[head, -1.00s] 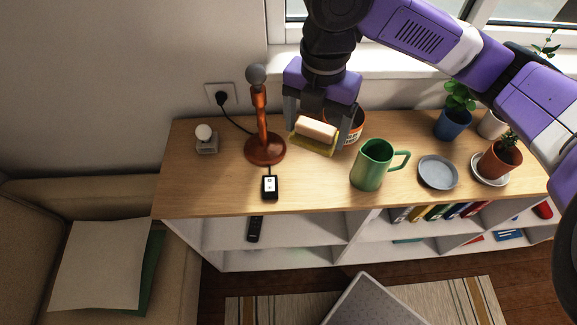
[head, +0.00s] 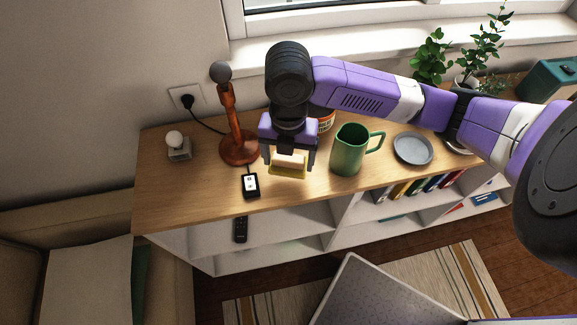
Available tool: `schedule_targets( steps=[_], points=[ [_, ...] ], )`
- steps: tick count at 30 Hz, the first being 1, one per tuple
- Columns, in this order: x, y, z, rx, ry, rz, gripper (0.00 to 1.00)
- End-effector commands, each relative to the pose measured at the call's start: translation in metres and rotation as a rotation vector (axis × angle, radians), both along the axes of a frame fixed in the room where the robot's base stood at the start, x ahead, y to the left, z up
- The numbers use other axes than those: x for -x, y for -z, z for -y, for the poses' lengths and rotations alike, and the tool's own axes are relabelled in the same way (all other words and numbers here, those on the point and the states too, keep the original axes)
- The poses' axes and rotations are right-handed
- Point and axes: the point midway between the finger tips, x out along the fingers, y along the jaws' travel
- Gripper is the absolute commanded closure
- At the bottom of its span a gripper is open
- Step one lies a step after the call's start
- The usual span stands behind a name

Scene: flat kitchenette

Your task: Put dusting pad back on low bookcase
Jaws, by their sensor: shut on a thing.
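The dusting pad (head: 288,165) has a pale pinkish block on top and a yellow underside. My gripper (head: 289,158) is shut on it, with one finger on each side. The pad is over the wooden top of the low bookcase (head: 205,197), between the orange lamp (head: 238,148) and the green mug (head: 349,150). I cannot tell whether its underside touches the wood. My gripper and wrist hide part of an orange-and-white pot (head: 325,118) behind them.
A black switch box (head: 251,185) lies close to the left of the pad. A grey plate (head: 413,149) is right of the mug. A small white bulb on a base (head: 178,145) stands at the left end. Bare wood lies along the front edge.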

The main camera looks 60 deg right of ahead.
Motion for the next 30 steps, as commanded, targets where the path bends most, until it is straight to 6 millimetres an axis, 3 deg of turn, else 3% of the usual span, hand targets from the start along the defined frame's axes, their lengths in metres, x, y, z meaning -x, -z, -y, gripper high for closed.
schedule_targets(
  steps=[12,23,24,27,30],
  points=[
    [0.001,0.043,0.000,0.001,0.001,-0.002,0.57],
    [0.000,0.048,0.000,0.001,-0.001,-0.001,0.57],
    [0.000,0.048,0.000,0.001,-0.001,-0.001,0.17],
    [0.000,0.047,0.000,0.000,-0.001,-0.001,0.00],
    [0.000,0.047,0.000,0.000,-0.001,-0.001,0.00]
  ],
)
